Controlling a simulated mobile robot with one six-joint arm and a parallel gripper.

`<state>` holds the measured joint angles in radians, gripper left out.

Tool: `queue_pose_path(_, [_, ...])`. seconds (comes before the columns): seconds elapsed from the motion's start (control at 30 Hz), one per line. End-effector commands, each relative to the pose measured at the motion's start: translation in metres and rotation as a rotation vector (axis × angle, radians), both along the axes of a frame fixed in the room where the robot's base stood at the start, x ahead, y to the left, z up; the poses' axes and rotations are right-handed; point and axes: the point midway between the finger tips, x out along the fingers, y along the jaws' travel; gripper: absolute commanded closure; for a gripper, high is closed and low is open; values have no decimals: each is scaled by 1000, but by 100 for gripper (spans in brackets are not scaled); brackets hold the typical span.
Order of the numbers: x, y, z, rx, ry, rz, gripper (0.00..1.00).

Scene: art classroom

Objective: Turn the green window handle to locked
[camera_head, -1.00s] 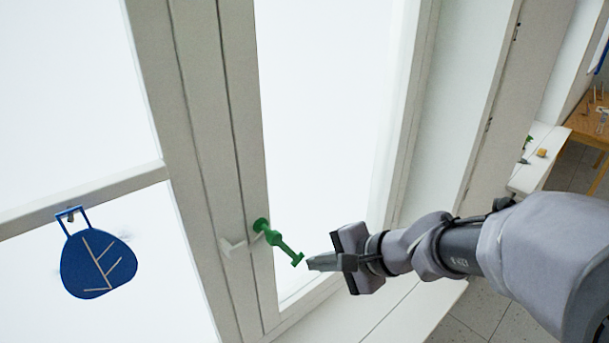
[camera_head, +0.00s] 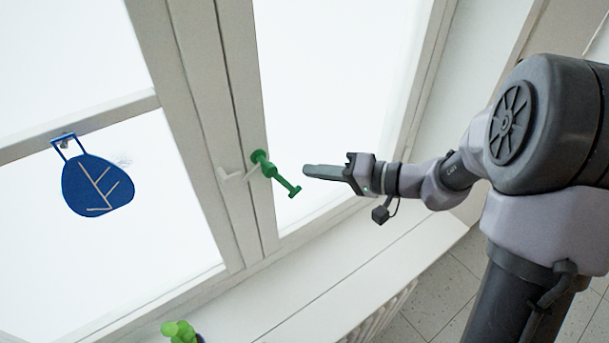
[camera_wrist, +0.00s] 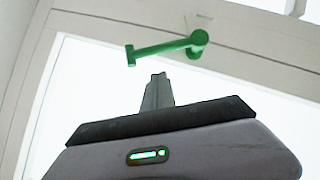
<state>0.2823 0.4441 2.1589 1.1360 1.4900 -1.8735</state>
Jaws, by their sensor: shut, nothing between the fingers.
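The green window handle (camera_head: 277,174) sits on the white window frame between two panes. Its round base is on the frame and its lever slants down to the right, ending in a short crossbar. My gripper (camera_head: 306,171) is shut and empty, just right of the lever and apart from it. In the wrist view the handle (camera_wrist: 165,47) lies across the top, with its base at the right and its crossbar at the left. There the shut fingertips (camera_wrist: 158,78) point up at the lever from below, with a gap between.
A blue leaf-shaped ornament (camera_head: 97,188) hangs on the left window. A green plant-like object (camera_head: 179,332) stands on the white sill (camera_head: 300,305).

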Motion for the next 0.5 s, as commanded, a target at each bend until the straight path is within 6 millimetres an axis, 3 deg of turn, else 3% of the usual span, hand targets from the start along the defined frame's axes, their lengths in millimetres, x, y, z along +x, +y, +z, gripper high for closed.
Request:
queue_pose_path(0.2, [-10,22,-12,1,3,0,100])
queue_pose_path(0.5, [-11,25,-15,0,1,-2,100])
